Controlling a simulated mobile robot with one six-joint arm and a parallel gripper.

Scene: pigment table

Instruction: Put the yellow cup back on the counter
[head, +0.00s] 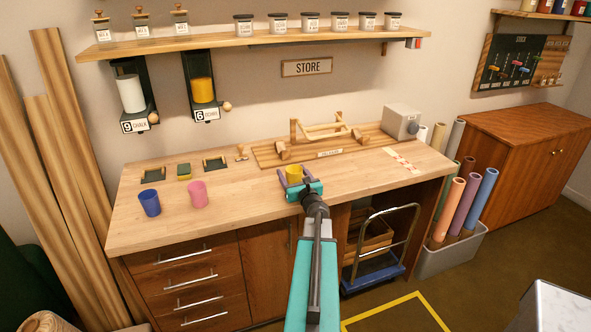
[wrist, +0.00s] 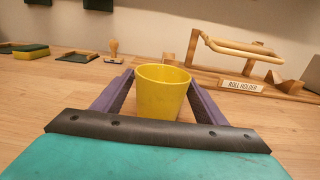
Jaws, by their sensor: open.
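The yellow cup (head: 293,173) stands upright on the wooden counter (head: 240,210), toward the middle, in front of the roll holder. It also shows in the wrist view (wrist: 162,92), between the two purple fingers of my gripper (head: 294,176). My gripper is open around the cup, with a finger on each side. The cup's base appears to rest on the counter, though its lowest part is partly hidden by my gripper's dark front edge. I cannot tell whether either finger touches the cup.
A blue cup (head: 149,203) and a pink cup (head: 198,194) stand to the left on the counter. The roll holder (head: 330,142) and a stamp (head: 242,152) are behind. A grey box (head: 400,122) stands at the back right. The counter's right front is mostly clear.

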